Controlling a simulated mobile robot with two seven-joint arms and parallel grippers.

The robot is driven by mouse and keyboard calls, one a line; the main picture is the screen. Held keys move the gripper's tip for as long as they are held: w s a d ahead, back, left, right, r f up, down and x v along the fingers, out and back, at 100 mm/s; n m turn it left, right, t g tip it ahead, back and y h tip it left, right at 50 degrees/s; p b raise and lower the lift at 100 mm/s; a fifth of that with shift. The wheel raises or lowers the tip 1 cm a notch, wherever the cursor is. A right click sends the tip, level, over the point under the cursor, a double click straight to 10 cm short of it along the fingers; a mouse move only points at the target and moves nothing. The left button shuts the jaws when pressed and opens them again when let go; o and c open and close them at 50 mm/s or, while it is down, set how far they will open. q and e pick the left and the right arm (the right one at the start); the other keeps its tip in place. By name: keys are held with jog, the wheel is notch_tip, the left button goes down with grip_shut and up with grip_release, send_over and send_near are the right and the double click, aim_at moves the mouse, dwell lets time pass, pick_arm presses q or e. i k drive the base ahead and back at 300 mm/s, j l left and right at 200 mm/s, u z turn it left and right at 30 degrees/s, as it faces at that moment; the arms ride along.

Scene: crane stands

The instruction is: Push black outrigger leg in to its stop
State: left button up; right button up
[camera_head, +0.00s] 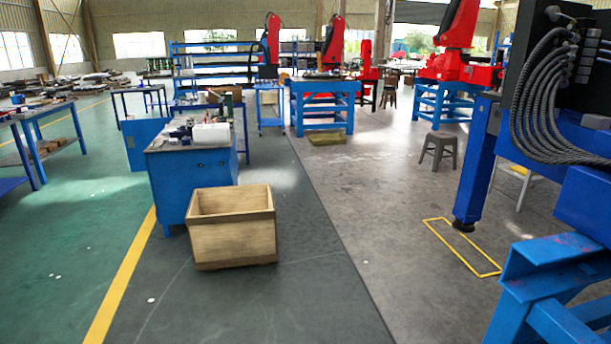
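At the right, a blue crane body (590,195) carries a black block (548,45) with several grey braided hoses (540,105) looping down from it. A blue upright leg (478,165) beside it ends in a dark round foot (463,226) at the floor, at the edge of a yellow floor outline (490,274). I see no leg that is plainly the black outrigger leg; I cannot tell whether the black block is part of it. Neither of my grippers is in view.
A blue stand (560,275) fills the lower right corner. An open wooden crate (235,240) stands on the floor in front of a blue workbench (190,180). A grey stool (438,150) stands behind the leg. The floor between crate and yellow outline is clear.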

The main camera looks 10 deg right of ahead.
aim_at(498, 76)
jog(key=i+j+z, duration=0.1)
jog(key=i+z, duration=0.15)
jog(key=i, duration=0.9)
jog(key=i+j+z, duration=0.15)
jog(key=i+z, duration=0.3)
jog(key=i, duration=0.6)
jog(key=i+j+z, duration=0.1)
jog(key=i+z, duration=0.25)
jog(key=i, duration=0.8)
jog(key=i+j+z, duration=0.1)
jog(key=i+z, duration=0.3)
jog(key=i, duration=0.75)
jog(key=i+l+u, duration=0.15)
jog(key=i, duration=1)
jog(key=i+u, duration=0.3)
jog(key=i, duration=0.2)
jog(key=i+u, duration=0.3)
jog(key=i, duration=0.25)
jog(key=i+j, duration=0.1)
jog(key=i, duration=1)
jog(key=i+l+z, duration=0.1)
jog(key=i+z, duration=0.2)
jog(key=i, duration=0.25)
jog(key=i+z, duration=0.25)
jog(key=i, duration=0.3)
